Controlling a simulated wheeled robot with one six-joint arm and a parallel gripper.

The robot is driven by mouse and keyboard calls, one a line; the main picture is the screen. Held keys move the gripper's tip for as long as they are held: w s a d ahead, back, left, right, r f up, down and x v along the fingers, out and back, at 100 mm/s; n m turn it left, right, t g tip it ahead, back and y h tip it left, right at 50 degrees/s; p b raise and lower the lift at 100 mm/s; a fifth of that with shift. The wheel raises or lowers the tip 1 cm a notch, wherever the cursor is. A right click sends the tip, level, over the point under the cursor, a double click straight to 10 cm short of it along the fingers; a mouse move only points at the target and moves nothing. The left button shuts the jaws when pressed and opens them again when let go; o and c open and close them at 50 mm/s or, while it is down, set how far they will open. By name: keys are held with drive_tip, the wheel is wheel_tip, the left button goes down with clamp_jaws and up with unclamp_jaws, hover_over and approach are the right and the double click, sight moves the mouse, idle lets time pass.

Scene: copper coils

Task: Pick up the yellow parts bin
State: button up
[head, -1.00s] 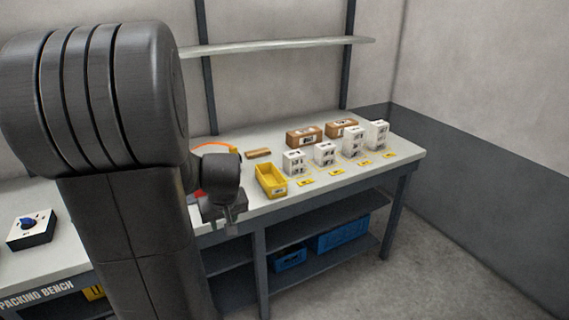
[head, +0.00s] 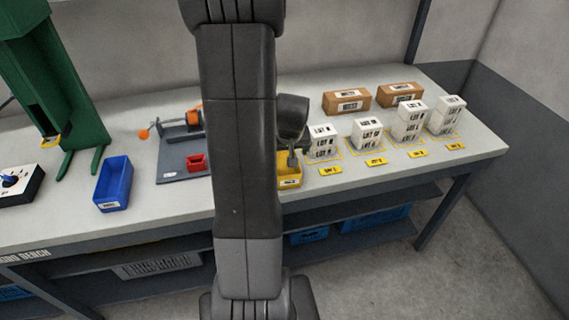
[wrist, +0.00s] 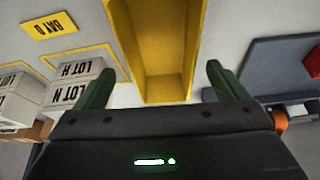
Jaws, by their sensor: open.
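The yellow parts bin (head: 289,175) stands on the bench, mostly hidden behind my arm in the head view. In the wrist view the yellow bin (wrist: 165,50) is seen from above, empty inside, its near end lying between the fingers. My gripper (wrist: 160,88) is open, one green-tinted finger on each side of the bin, with gaps to its walls. In the head view my gripper (head: 292,160) is at the bin, partly hidden by my arm. I cannot tell its exact height over the bin.
White lot boxes (head: 323,142) stand in marked bays right of the bin, with cardboard boxes (head: 346,100) behind. Left are a grey fixture plate (head: 172,165) with a red bin (head: 195,162), a blue bin (head: 115,183) and a green press (head: 70,80).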

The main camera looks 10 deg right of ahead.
drive_tip(key=shift+p+x, duration=0.4)
drive_tip(key=shift+x, duration=2.1)
drive_tip(key=shift+a, duration=0.15)
drive_tip(key=shift+s, duration=0.1)
drive_tip(key=shift+c, duration=0.2)
drive_tip(key=c, duration=1.1)
